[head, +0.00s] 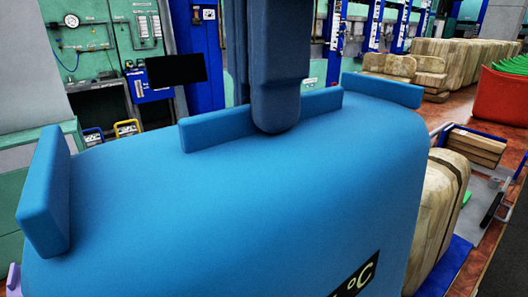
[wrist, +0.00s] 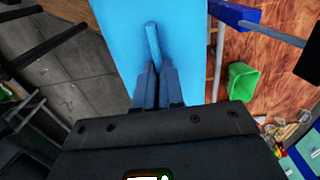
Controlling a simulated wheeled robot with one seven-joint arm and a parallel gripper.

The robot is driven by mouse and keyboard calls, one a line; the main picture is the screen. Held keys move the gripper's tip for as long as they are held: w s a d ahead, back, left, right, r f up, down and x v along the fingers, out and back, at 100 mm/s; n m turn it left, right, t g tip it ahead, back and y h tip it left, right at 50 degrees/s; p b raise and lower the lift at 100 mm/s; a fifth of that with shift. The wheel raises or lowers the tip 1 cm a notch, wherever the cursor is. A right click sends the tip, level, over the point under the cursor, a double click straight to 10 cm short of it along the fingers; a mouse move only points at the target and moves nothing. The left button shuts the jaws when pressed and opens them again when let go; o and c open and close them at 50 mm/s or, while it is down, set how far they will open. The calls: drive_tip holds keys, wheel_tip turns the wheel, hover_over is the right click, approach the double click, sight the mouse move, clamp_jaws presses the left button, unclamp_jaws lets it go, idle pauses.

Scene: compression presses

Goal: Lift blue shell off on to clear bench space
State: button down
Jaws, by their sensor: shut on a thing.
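The blue shell (head: 230,200) is large and fills the front of the head view, with upright blue tabs along its top and a dark label marked "°C" at its lower right. My gripper (head: 276,122) comes down from above at the middle tab (head: 215,130). In the wrist view, my gripper (wrist: 153,72) is shut on an upright blue rib (wrist: 152,40) of the shell (wrist: 185,25). The shell's underside is out of view, so I cannot tell whether it rests on something.
Pale wooden-looking blocks (head: 437,210) stand close at the shell's right. A trolley with wooden pieces (head: 468,148) and a red bin (head: 505,100) lie farther right. A green machine panel (head: 90,40) is behind left. A green bin (wrist: 241,80) stands on the brown floor.

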wheel_tip(320, 180, up, 9)
drive_tip(key=shift+r, duration=0.2)
idle(0.6)
